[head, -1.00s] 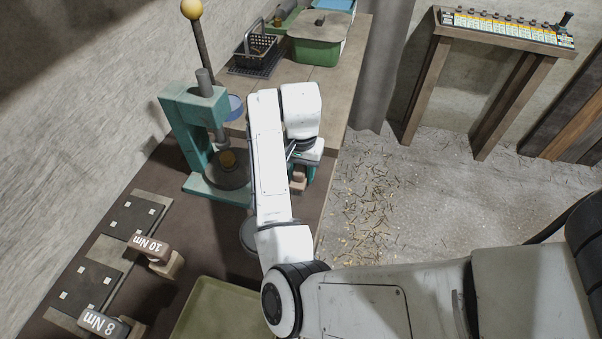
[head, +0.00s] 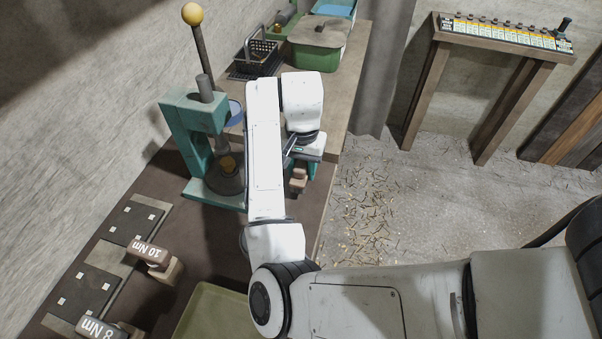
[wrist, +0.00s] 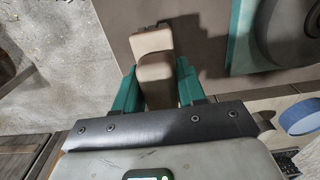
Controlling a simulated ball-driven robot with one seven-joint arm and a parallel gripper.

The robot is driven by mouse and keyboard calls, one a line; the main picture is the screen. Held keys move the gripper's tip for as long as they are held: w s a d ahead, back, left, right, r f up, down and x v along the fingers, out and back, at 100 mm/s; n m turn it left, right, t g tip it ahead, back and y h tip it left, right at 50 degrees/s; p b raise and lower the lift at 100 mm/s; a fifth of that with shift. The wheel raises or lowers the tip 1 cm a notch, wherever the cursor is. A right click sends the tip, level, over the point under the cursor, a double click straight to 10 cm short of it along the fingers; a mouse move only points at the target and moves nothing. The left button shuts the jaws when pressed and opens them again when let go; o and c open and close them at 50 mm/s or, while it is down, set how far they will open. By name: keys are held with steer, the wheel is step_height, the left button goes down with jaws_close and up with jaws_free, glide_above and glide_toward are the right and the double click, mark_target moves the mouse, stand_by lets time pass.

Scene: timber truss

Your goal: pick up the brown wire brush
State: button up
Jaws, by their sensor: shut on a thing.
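The brown wire brush (wrist: 153,62) is a light brown, blocky piece between the two teal fingers of my gripper (wrist: 158,84) in the wrist view. The fingers are shut on it, one on each side. In the head view the brush (head: 298,181) shows below my gripper (head: 307,168), near the right edge of the dark bench. No bristles show. I cannot tell whether the brush touches the bench top.
A teal press (head: 190,135) with a yellow-knobbed lever stands just left of my arm. Brown handles marked 10 Nm (head: 150,252) and 8 Nm (head: 100,328) and an olive tray (head: 212,315) are nearer. A green bin (head: 316,55) and black basket (head: 255,58) stand behind.

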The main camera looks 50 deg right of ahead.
steer(key=s+a+r+p, duration=0.1)
steer(key=s+a+r, duration=0.1)
steer(key=s+r, duration=0.2)
steer(key=s+a+r, duration=0.2)
steer(key=s+r, duration=0.3)
steer(key=s, duration=0.4)
steer(key=shift+a+r+p, duration=0.25)
steer(key=shift+p, duration=0.15)
